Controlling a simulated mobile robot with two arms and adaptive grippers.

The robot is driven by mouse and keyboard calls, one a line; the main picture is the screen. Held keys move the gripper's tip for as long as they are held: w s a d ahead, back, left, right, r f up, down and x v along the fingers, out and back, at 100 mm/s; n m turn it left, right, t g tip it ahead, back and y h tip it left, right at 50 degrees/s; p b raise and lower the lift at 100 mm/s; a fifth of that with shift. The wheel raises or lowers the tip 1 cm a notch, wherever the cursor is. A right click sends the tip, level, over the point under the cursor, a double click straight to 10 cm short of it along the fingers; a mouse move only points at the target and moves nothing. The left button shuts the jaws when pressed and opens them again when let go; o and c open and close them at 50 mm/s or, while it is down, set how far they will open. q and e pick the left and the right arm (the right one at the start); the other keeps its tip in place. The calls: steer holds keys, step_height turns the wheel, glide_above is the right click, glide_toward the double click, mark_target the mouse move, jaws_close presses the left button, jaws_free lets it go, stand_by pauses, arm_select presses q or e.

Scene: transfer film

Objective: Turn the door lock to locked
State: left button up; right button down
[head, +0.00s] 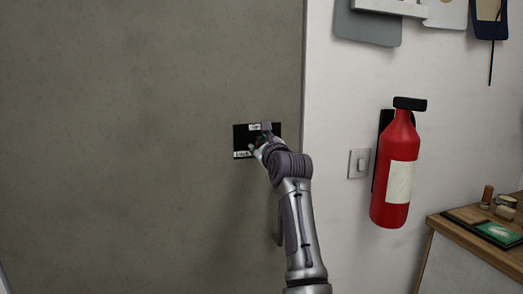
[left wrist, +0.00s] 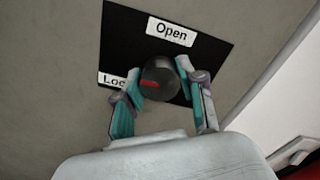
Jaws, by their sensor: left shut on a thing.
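The door lock is a black plate (head: 241,136) on the grey door, near its right edge. In the left wrist view, the plate (left wrist: 120,40) carries an "Open" label (left wrist: 171,31) at the top and a partly hidden label starting "Loc" (left wrist: 112,80) at the left. A dark round knob (left wrist: 160,72) sits between them, with a red mark (left wrist: 150,85) on its left side, towards the "Loc" label. My left gripper (head: 262,144) is shut on the knob, one finger on each side. In the head view it hides much of the knob. My right gripper is not in view.
A red fire extinguisher (head: 398,165) hangs on the white wall (head: 335,110) right of the door, beside a light switch (head: 359,163). A wooden counter (head: 460,230) with small items stands at the far right. The door's left part (head: 120,140) is bare.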

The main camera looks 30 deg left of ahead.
mark_target(257, 105)
arm_select(q)
steer(key=shift+r, duration=0.2)
steer(key=o, duration=1.1)
steer(key=shift+f, duration=0.15)
step_height(257, 105, up, 10)
